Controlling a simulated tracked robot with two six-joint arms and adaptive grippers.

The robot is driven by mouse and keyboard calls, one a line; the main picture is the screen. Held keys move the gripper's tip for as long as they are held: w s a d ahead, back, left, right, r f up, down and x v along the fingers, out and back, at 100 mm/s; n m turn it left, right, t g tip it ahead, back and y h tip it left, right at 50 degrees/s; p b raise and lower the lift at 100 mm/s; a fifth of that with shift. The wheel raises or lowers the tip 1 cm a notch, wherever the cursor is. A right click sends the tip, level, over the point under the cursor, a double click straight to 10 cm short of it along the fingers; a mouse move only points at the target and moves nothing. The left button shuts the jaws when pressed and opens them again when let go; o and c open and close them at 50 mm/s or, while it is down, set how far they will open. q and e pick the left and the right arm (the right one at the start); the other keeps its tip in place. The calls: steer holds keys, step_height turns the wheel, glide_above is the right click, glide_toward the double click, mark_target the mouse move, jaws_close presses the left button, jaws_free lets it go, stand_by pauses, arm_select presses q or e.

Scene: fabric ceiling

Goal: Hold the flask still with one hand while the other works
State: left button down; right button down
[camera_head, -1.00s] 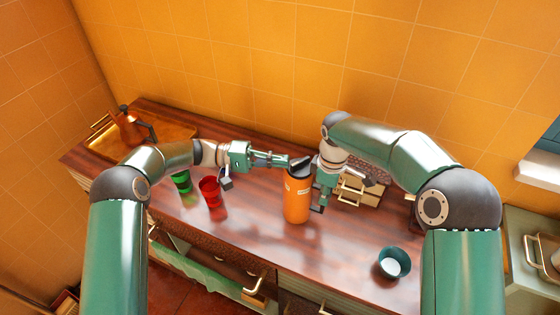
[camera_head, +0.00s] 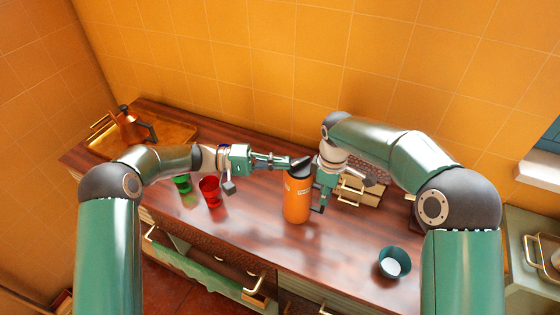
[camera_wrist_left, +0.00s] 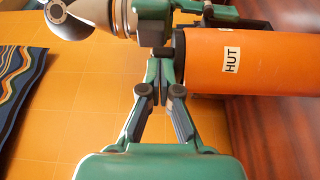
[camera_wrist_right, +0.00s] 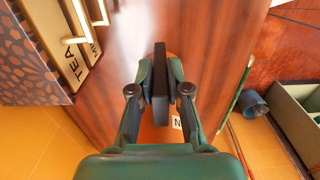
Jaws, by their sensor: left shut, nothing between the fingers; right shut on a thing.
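The orange flask (camera_head: 297,199) with a black lid (camera_head: 300,167) stands upright on the wooden counter. Its side with a white "HUT" label shows in the left wrist view (camera_wrist_left: 245,62). My left gripper (camera_head: 286,163) is shut and empty, its fingertips close beside the lid; I cannot tell whether they touch it. My right gripper (camera_head: 320,208) is shut on the flask from the right side. In the right wrist view its fingers (camera_wrist_right: 160,60) close around a dark upright part, with orange flask surface behind. The exact grip is partly hidden.
A red cup (camera_head: 209,192) and a green cup (camera_head: 182,183) stand left of the flask. A teal bowl (camera_head: 394,262) with white contents is at the front right. A tray (camera_head: 170,133) with a copper kettle (camera_head: 126,125) is far left. Boxes (camera_head: 362,188) stand behind my right gripper.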

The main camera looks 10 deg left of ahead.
arm_select(q)
steer(key=shift+s+n+t, duration=0.3)
steer(key=shift+n+t, duration=0.3)
steer(key=shift+t, duration=0.4)
steer(key=n+t, duration=0.1)
steer(key=t, duration=0.1)
steer(key=s+n+t+y, duration=0.1)
steer(key=s+d+n+t+y, duration=0.1)
steer(key=n+t, duration=0.1)
steer(key=shift+t, duration=0.3)
steer(key=shift+s+d, duration=0.5)
steer(key=shift+d, duration=0.2)
steer(key=shift+s+d, duration=0.5)
steer(key=shift+d, duration=0.2)
arm_select(e)
steer(key=shift+a, duration=0.1)
arm_select(q)
steer(key=shift+d, duration=0.1)
steer(key=s+a, duration=0.7)
steer(key=s, duration=0.4)
arm_select(e)
steer(key=shift+r, duration=0.1)
arm_select(q)
steer(key=shift+f, duration=0.1)
